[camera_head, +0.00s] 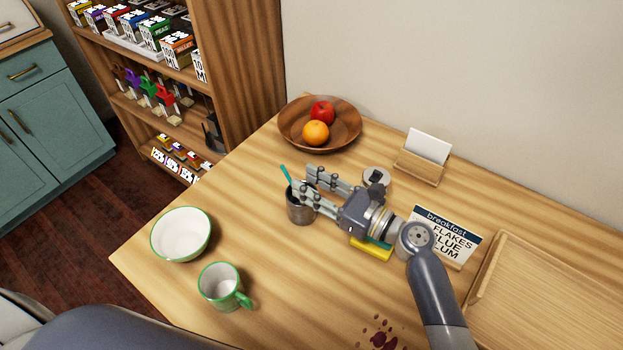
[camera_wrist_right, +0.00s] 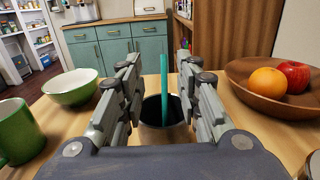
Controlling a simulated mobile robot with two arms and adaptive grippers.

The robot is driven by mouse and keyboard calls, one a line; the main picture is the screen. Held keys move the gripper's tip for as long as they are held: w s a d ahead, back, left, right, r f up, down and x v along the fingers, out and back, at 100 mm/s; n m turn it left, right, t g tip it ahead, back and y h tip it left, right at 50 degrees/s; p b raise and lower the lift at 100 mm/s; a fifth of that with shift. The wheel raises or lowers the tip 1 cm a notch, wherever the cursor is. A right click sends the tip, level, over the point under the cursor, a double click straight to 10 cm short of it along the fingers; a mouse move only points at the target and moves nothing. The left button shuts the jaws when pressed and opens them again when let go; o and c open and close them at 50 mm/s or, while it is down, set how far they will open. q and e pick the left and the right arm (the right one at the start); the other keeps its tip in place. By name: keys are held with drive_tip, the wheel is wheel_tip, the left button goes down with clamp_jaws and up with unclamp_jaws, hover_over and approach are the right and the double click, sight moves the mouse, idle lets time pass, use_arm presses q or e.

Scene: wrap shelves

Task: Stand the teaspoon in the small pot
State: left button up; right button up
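The small pot (camera_head: 300,213), a dark grey metal cup, stands upright on the wooden table. The teal teaspoon (camera_head: 286,174) stands in it, leaning against the rim, with its upper part sticking out. In the right wrist view the teaspoon (camera_wrist_right: 164,85) rises from the dark mouth of the pot (camera_wrist_right: 152,138). My right gripper (camera_head: 306,190) is at the pot, low over its rim. Its fingers (camera_wrist_right: 162,98) are apart, one on each side of the teaspoon, with gaps visible. The spoon's lower end is hidden inside the pot. My left gripper is not in view.
A white bowl (camera_head: 181,234) and a green-rimmed mug (camera_head: 221,286) stand at the left. A wooden fruit bowl (camera_head: 290,129) is behind the pot. A yellow thing (camera_head: 371,252) lies under my right wrist. A breakfast sign (camera_head: 448,237) and wooden tray (camera_head: 550,290) are at the right.

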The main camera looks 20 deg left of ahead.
wheel_tip(320, 180, up, 10)
idle(0.5)
drive_tip(key=shift+f, duration=0.1)
idle(0.7)
